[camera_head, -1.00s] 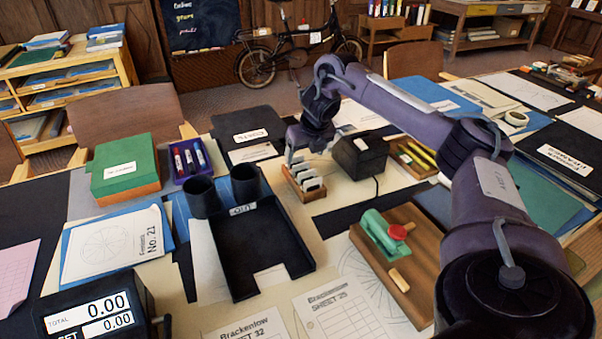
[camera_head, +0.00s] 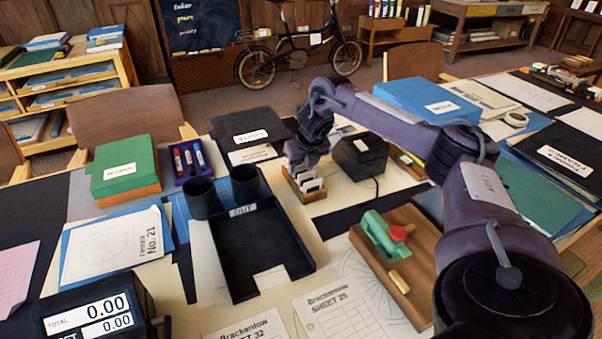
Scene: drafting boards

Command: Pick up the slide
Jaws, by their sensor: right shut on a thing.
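A small wooden rack (camera_head: 313,196) stands in the middle of the table with several pale slides (camera_head: 311,186) upright in it. My right arm reaches in from the right, and my right gripper (camera_head: 294,167) is down at the rack's far left end. It is shut on a slide there; the gripper itself hides most of that slide. I cannot tell whether the slide is clear of its slot. My left gripper is out of view.
A black box (camera_head: 360,155) stands close on the rack's right. A wooden board with a green tool (camera_head: 380,235) is nearer right.

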